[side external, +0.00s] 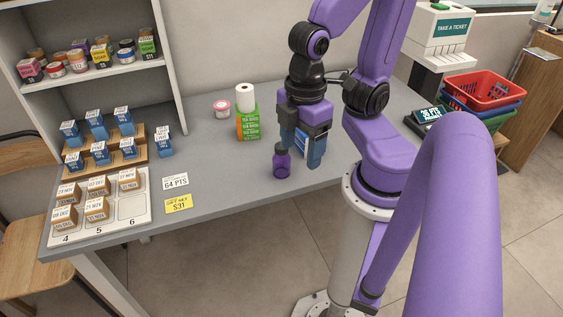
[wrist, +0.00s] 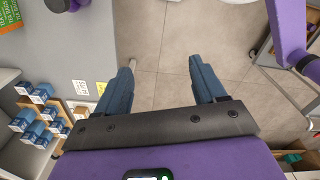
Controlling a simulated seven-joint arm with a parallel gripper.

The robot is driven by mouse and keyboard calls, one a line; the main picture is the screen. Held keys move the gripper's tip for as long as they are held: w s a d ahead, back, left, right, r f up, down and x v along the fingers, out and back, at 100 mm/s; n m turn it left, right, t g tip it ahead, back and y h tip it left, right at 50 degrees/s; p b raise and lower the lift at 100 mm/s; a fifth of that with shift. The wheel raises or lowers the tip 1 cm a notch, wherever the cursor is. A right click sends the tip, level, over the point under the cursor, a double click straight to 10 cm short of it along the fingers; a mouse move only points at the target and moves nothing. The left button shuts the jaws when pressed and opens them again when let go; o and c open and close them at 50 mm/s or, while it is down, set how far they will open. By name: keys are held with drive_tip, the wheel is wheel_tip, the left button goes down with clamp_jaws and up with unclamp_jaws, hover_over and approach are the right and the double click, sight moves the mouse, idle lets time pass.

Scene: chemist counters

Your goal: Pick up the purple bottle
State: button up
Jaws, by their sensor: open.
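The purple bottle (side external: 282,164) stands upright near the counter's front edge in the side external view, with a dark top. My gripper (side external: 311,158) is just right of it, apart from it, with its blue fingers pointing down. In the wrist view my gripper (wrist: 163,62) is open, with nothing between its two fingers. A dark and purple shape, probably the bottle (wrist: 64,5), is cut off at the top left of that view, outside the fingers.
The grey counter (side external: 220,175) has a green box (side external: 247,124) with a white roll, and a pink jar (side external: 222,108), behind the bottle. Several blue boxes (side external: 100,150) stand at left. A price tag (side external: 179,204) lies near the front edge.

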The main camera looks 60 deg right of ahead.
drive_tip(key=w+f+n+g+h, duration=0.1)
drive_tip(key=w+f+g+h, duration=0.1)
drive_tip(key=w+f+h, duration=0.6)
drive_tip(key=n+h, duration=0.3)
drive_tip(key=h, duration=0.7)
approach(282, 160)
drive_tip(key=w+a+r, duration=0.2)
drive_tip(key=a+r, duration=0.2)
drive_tip(key=shift+s+d+f, duration=0.2)
drive_tip(key=shift+s+d, duration=0.2)
drive_tip(key=shift+d, duration=2.5)
drive_tip(key=shift+s+d+f, duration=0.2)
drive_tip(key=shift+s+d, duration=0.15)
drive_tip(key=shift+d, duration=2.6)
drive_tip(key=shift+s+d+f, duration=0.2)
drive_tip(key=shift+s+d, duration=0.2)
drive_tip(key=shift+d, duration=2.5)
clamp_jaws()
